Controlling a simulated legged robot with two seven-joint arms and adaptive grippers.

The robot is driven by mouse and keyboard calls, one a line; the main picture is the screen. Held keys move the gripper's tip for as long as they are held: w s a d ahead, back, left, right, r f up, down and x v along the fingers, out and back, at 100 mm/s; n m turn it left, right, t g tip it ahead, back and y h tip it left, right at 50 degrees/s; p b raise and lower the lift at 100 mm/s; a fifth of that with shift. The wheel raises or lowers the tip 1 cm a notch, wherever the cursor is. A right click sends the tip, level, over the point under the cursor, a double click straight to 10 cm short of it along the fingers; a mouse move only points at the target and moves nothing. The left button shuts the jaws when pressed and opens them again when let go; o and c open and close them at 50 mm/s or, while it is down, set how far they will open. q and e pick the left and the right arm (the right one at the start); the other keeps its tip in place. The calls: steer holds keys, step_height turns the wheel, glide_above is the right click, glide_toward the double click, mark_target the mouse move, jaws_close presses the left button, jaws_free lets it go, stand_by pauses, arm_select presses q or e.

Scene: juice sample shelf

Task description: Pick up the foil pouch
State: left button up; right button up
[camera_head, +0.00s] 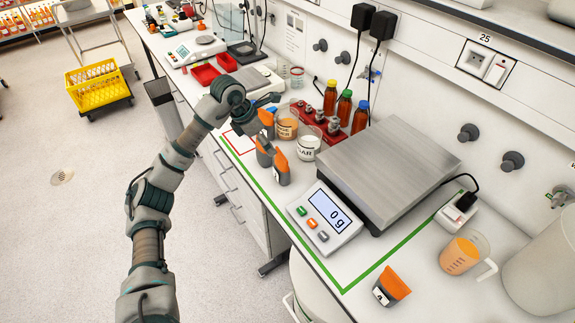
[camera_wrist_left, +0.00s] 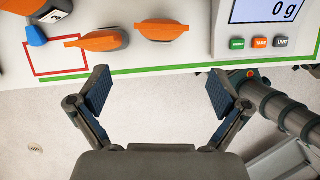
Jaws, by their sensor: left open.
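Several grey pouches with orange tops stand on the bench; which is the foil pouch is not clear. In the head view one pouch (camera_head: 281,168) stands left of the scale, with another pouch (camera_head: 264,152) close beside it. One more pouch (camera_head: 391,287) with a white label stands apart at the front right. My left gripper (camera_head: 264,101) is near the pouch group, partly hard to make out. In the left wrist view my gripper (camera_wrist_left: 158,72) is open and empty, with one orange-topped pouch (camera_wrist_left: 162,30) beyond the fingertips. My right gripper is not in view.
A scale (camera_head: 390,168) with a display (camera_head: 325,216) reading 0 g stands on the bench. A red outline (camera_wrist_left: 27,58) and green tape mark the bench front. The yellow crate (camera_head: 98,87) is far left.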

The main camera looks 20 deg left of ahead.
arm_select(q)
glide_toward(279, 164)
steer(key=f, duration=0.1)
steer(key=x, duration=0.6)
steer(key=shift+w+d+r, duration=0.1)
steer(key=shift+w+r, duration=0.05)
steer(key=shift+w, duration=0.2)
steer(key=shift+d+f, duration=0.25)
steer(key=shift+d, duration=0.05)
steer(key=shift+d+f, duration=0.2)
steer(key=x, duration=0.2)
steer(key=a+x, duration=0.1)
steer(key=x, duration=0.2)
steer(key=shift+f+b, duration=0.1)
steer(key=shift+b, duration=0.25)
steer(key=shift+a+f, duration=0.1)
steer(key=shift+s+d, duration=0.1)
steer(key=shift+d, duration=0.15)
steer(key=c, duration=1.3)
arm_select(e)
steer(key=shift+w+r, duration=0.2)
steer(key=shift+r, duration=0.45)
